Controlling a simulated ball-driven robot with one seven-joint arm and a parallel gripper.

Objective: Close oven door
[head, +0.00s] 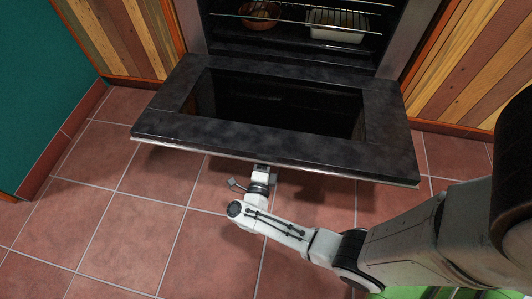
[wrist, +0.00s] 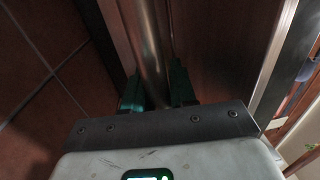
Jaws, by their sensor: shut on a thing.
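The oven door (head: 270,140) is dark with a framed window and hangs open, folded down toward me. Its front edge faces me in the head view. My gripper (head: 263,167) is at the middle of that front edge, reaching under it, so its fingertips are hidden there. In the wrist view my gripper (wrist: 156,88) has its two green fingers on either side of a round metal bar, the door handle (wrist: 150,40), and is shut on it. The oven (head: 385,60) stands behind the door with its cavity exposed.
Inside the oven, a wire rack (head: 285,22) holds a brown round dish (head: 260,22) and a white rectangular dish (head: 335,33). Striped wooden panels (head: 465,70) flank the oven. A green wall (head: 45,90) stands at left. The tiled floor (head: 130,225) before the door is clear.

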